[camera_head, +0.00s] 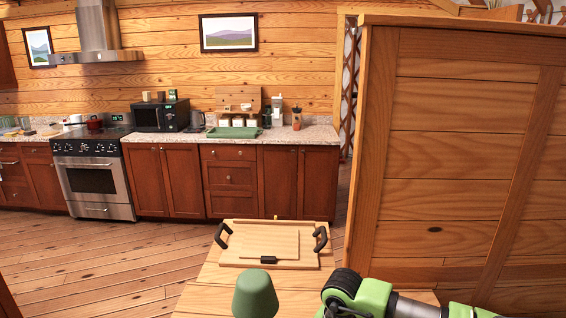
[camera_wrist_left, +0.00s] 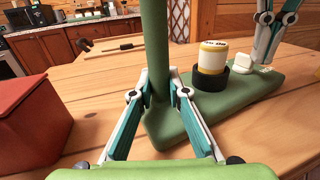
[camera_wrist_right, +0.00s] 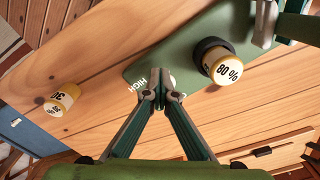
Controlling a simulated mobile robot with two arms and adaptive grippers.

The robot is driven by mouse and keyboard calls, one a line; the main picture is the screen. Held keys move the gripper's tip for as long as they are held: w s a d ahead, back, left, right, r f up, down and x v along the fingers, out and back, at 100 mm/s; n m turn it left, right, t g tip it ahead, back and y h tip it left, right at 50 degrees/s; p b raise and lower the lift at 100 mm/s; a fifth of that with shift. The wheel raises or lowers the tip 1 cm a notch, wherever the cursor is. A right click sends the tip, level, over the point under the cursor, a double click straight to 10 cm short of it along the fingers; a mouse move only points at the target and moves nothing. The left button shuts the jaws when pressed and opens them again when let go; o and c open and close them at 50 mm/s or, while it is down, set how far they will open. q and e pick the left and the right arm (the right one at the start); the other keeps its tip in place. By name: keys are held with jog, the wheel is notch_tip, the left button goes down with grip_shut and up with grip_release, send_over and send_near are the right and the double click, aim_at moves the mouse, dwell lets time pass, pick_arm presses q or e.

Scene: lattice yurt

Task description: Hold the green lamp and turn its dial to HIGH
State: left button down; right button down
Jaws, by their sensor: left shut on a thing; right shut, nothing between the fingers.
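The green lamp shows its rounded shade (camera_head: 255,296) at the bottom of the head view. In the left wrist view its green post (camera_wrist_left: 156,45) rises from a flat green base (camera_wrist_left: 205,118). My left gripper (camera_wrist_left: 159,96) is shut around the post, low down. A white and yellow cylinder (camera_wrist_right: 226,70) marked 80 % sits in a black ring on the base. A white dial (camera_wrist_left: 246,62) is near the base's far end. My right gripper (camera_wrist_right: 160,98) is shut and empty, its tips at the dial by the word HIGH; they partly hide it, and contact is unclear.
A second yellow and white cylinder (camera_wrist_right: 56,103) marked 30 lies apart on the wooden table. A red box (camera_wrist_left: 35,118) is at the left in the left wrist view. A wooden tray (camera_head: 232,258) with black handles is beyond the lamp. A wooden partition (camera_head: 470,150) stands at right.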

jog(key=shift+d+f, duration=0.15)
jog(key=shift+f, duration=0.25)
jog(key=shift+a, duration=0.3)
dwell(0.4)
jog(key=shift+w+a+f, duration=0.1)
jog(key=shift+w+a, duration=0.65)
jog(key=shift+a, duration=0.1)
jog(key=shift+w, duration=0.25)
jog(key=shift+s+r, duration=0.1)
jog(key=shift+r, duration=0.15)
jog(key=shift+a, duration=0.1)
